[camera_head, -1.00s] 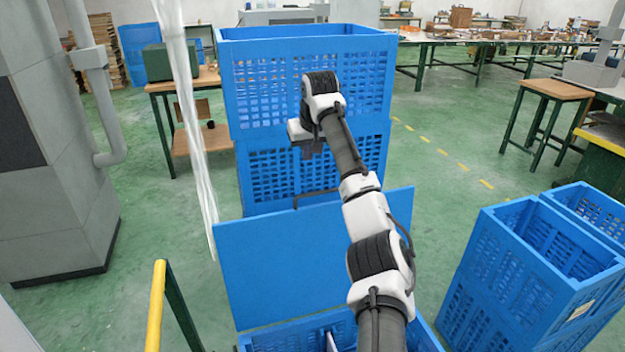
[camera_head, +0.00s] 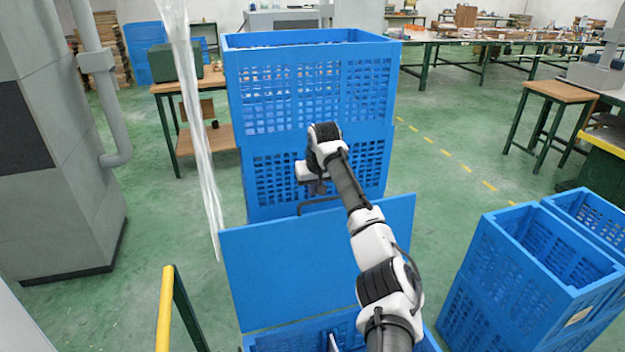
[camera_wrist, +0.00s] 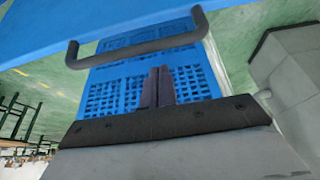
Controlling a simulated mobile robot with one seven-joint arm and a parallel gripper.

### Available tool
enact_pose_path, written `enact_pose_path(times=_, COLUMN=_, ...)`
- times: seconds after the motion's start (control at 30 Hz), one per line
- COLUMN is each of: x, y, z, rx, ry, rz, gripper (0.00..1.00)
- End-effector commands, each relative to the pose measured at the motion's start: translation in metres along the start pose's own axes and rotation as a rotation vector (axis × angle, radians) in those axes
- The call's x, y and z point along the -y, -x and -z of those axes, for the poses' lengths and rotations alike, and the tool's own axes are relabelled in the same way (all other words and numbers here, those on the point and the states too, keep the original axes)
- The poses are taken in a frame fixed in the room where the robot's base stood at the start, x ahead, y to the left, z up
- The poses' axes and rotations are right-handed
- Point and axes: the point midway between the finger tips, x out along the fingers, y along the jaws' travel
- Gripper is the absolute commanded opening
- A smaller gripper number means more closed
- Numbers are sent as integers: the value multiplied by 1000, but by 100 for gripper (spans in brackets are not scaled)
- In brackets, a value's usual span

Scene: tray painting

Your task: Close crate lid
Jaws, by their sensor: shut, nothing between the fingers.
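The open crate (camera_head: 270,343) is at the bottom of the head view, its front cut off by the frame. Its blue lid (camera_head: 300,270) stands up at the far side, tilted open. A dark bar handle (camera_head: 322,203) sits at the lid's top edge; in the wrist view the handle (camera_wrist: 140,45) crosses the upper part, with the blue lid (camera_wrist: 60,30) above it. My gripper (camera_head: 317,188) is just beyond the lid's top edge, close to the handle. In the wrist view its fingers (camera_wrist: 158,86) are together and empty, apart from the handle in the picture.
Tall stacked blue crates (camera_head: 310,85) stand behind the lid. More blue crates (camera_head: 530,270) are at the lower right. A grey cabinet (camera_head: 50,180) stands on the left, with a yellow-topped rail (camera_head: 165,310) near the front.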

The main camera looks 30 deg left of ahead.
Motion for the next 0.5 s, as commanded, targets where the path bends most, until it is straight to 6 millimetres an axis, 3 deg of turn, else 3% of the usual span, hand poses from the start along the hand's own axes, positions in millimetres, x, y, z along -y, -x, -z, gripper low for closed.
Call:
enact_pose_path(times=0.2, x=-1, y=5, z=-14, rx=1, ry=0, rz=0, gripper=0)
enact_pose_path(times=0.5, x=0, y=6, z=-18, rx=1, ry=0, rz=0, gripper=0)
